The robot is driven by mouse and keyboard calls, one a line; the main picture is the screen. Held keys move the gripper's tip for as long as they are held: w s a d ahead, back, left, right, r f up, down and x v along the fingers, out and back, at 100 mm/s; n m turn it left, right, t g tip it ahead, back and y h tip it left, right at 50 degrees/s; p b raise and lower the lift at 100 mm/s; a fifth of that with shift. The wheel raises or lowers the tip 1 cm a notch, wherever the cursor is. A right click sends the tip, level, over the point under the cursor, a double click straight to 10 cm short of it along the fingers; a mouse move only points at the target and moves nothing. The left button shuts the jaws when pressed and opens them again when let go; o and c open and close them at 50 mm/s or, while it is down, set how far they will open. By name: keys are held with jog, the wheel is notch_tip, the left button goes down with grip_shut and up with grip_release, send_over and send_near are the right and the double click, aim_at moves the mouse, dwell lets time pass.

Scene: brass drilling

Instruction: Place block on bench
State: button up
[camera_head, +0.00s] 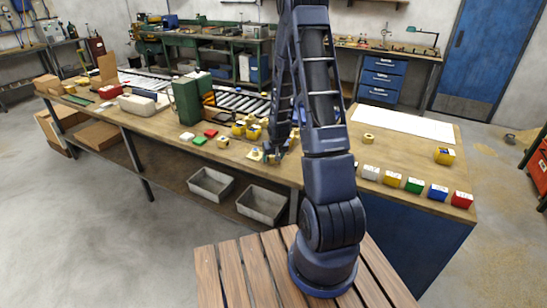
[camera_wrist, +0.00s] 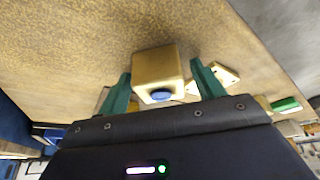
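A brass-coloured block (camera_wrist: 157,68) with a round blue spot on its near face is between the two green fingers of my gripper (camera_wrist: 163,85) in the wrist view. A gap shows between the block and the right finger, and the left finger is very close to its other side. The fingers look open around it. The block appears close to or on the wooden bench (camera_wrist: 70,45). In the head view my gripper (camera_head: 272,155) is low at the front edge of the bench (camera_head: 230,158). The block cannot be made out clearly there.
A pale yellow plate (camera_wrist: 222,78) lies close beside the right finger. Red (camera_head: 211,132), green (camera_head: 200,140) and brass blocks (camera_head: 223,142) sit to the left. A row of coloured blocks (camera_head: 414,185) lines the right bench. A green machine (camera_head: 186,100) stands at the left.

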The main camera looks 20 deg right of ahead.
jog(key=s+a+f+v, duration=0.1)
jog(key=s+v, duration=0.2)
jog(key=v, duration=3)
jog(key=s+a+r, duration=0.1)
jog(key=s+r, duration=0.3)
jog(key=s, duration=0.5)
jog(key=s+a+r, duration=0.1)
jog(key=s+r, duration=0.4)
jog(key=s, duration=0.4)
jog(key=shift+r, duration=0.25)
